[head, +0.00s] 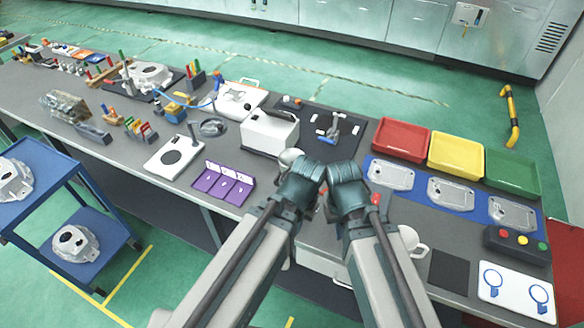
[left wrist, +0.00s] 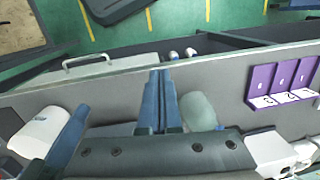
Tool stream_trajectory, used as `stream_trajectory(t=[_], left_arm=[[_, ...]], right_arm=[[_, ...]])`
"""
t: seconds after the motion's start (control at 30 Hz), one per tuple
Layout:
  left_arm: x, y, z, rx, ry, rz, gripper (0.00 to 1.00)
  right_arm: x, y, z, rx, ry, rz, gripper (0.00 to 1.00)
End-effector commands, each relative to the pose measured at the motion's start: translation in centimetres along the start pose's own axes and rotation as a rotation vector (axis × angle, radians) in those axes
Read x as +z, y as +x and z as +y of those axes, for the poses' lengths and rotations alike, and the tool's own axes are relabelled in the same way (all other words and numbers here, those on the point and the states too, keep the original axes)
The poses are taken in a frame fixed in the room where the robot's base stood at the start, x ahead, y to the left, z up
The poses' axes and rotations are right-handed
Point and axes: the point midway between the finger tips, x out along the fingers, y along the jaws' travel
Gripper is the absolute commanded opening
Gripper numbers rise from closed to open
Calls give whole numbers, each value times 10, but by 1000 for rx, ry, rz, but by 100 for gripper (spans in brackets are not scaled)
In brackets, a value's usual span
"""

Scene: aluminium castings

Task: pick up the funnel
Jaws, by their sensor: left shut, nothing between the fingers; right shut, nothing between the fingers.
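A pale, rounded, translucent thing (left wrist: 197,112) lies on the grey bench beside my left gripper in the left wrist view. It may be the funnel, but its shape is partly hidden by the gripper body. In the head view a pale rounded top (head: 290,156) shows just behind my left gripper (head: 302,178), probably the same thing. In the left wrist view my left gripper's blue fingers (left wrist: 162,98) are together, with nothing between them, apart from it. My right gripper (head: 345,178) is close beside the left one over the bench, shut and empty; its fingertips are mostly hidden.
A purple numbered holder (head: 223,183) stands left of my grippers, a white box (head: 268,134) behind them. A white mug (head: 411,240) is to the right. Red (head: 400,140), yellow (head: 456,154) and green (head: 512,172) trays line the back right. The bench is crowded.

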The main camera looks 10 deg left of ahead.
Motion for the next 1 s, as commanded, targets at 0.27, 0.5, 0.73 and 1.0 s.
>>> stream_trajectory(t=[0.27, 0.5, 0.73, 1.0], left_arm=[[0, 0, 0, 0, 0, 0, 0], [-5, -13, -4, 2, 33, 6, 27], [-43, -86, -32, 7, 328, 55, 38], [-84, -154, -71, -18, 711, 120, 38]], right_arm=[[0, 0, 0, 0, 0, 0, 0], [1, -13, 1, 0, 0, 0, 0], [5, -86, 8, -1, 3, -1, 0], [10, -155, 14, -3, 7, -3, 0]])
